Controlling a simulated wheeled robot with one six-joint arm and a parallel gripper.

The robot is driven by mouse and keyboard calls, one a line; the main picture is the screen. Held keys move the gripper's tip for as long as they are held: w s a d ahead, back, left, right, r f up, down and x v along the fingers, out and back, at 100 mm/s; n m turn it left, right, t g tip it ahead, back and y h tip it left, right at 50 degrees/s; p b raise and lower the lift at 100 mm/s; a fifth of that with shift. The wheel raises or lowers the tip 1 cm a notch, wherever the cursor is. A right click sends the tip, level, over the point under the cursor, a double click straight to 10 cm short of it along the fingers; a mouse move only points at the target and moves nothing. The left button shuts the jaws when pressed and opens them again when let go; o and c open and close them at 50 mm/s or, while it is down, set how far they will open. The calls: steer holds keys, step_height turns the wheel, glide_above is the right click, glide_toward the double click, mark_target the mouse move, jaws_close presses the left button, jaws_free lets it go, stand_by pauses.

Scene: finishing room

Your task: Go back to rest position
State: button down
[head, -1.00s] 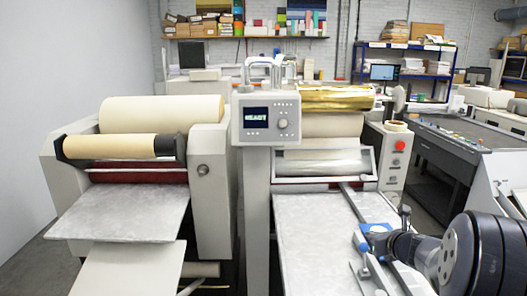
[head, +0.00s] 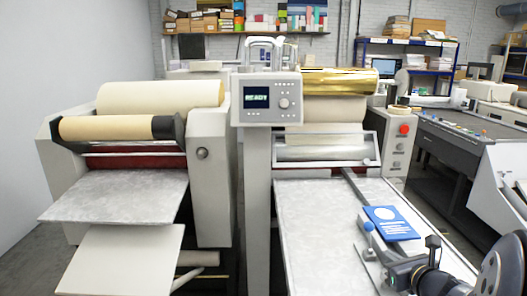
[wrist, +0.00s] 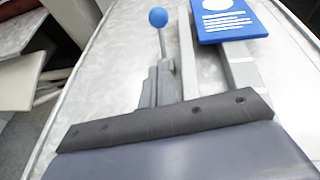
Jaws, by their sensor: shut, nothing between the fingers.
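My gripper (head: 392,272) is at the lower right of the head view, over the right-hand grey feed table (head: 318,235). It is shut and holds nothing. It sits just in front of a blue card (head: 391,222) with a white disc and white lines. A small lever with a blue ball knob (head: 368,226) stands left of the card. In the wrist view the blue ball knob (wrist: 158,17) and the blue card (wrist: 228,20) lie beyond a dark bar that crosses the lower picture. The fingertips cannot be made out clearly there.
A control box (head: 266,98) reading READY stands on a post in the middle. A gold foil roll (head: 335,82) is above the right-hand table. A laminator with a cream roll (head: 160,97) is at left. A dark console (head: 470,140) stands at right.

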steer(key=v, duration=0.7)
steer(key=shift+s+r, duration=0.2)
steer(key=shift+d, duration=0.1)
